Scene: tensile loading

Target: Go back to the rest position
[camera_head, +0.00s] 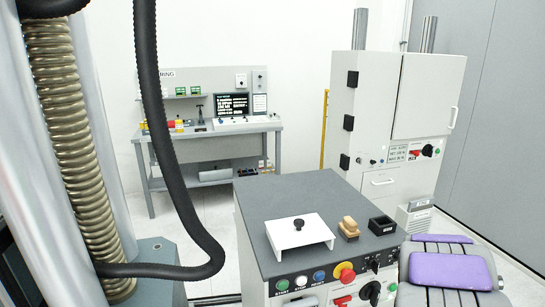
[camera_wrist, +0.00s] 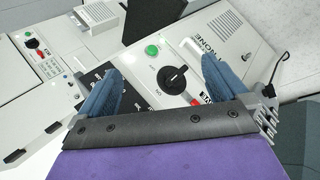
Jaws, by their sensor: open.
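My gripper (camera_wrist: 163,82) shows in the wrist view as two blue fingers spread well apart on a black bar with a purple body below. It is open, with nothing between the fingers. Beyond the fingers is a white control panel with a black rotary knob (camera_wrist: 172,79) and a green button (camera_wrist: 152,50). I cannot tell how far the fingertips are from the panel. The fingers do not show clearly in the head view.
A grey-topped console (camera_head: 262,215) stands in front, with a white plate with a black knob (camera_head: 300,232), a wooden block (camera_head: 348,228) and a black box (camera_head: 382,225) on top. A white cabinet (camera_head: 425,95) stands behind right, a workbench (camera_head: 205,135) behind left. Floor shows between them.

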